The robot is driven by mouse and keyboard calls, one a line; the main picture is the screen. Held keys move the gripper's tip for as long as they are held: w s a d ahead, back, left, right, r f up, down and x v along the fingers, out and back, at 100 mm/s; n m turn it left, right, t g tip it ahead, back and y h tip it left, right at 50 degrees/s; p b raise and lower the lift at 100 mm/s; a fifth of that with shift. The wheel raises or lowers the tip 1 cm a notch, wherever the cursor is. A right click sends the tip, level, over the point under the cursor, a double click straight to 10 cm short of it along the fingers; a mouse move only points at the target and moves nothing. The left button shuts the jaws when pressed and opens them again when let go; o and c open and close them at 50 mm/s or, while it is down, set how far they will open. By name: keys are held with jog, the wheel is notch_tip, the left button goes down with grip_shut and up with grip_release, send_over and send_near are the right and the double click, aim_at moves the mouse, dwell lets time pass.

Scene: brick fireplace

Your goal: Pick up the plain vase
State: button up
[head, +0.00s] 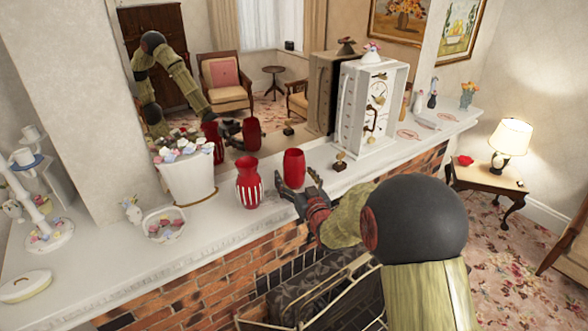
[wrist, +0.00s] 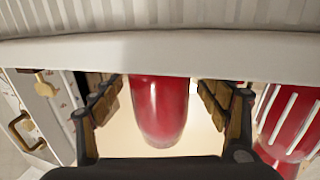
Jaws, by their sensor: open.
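The plain vase (head: 294,168) is smooth and red and stands upright on the white mantel. In the wrist view the plain vase (wrist: 158,108) appears between my two fingers, with a gap on each side. My gripper (head: 301,188) is open at the mantel's front side, right at the vase's lower part. The head view does not show clearly how far the fingers reach around it. A red vase with white stripes (head: 249,183) stands just left of the plain one. It also shows at the right edge of the wrist view (wrist: 288,125).
A white planter of flowers (head: 186,180) stands left on the mantel (head: 230,222). A small dark trophy-like ornament (head: 340,162) and a white clock cabinet (head: 366,108) stand to the right. A mirror behind reflects the room. A gold fire screen (head: 330,300) is below.

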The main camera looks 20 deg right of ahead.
jog(key=shift+w, duration=0.3)
jog(key=shift+c, duration=0.7)
jog(key=c, duration=1.4)
jog(key=shift+r, duration=0.1)
jog(key=shift+c, duration=0.2)
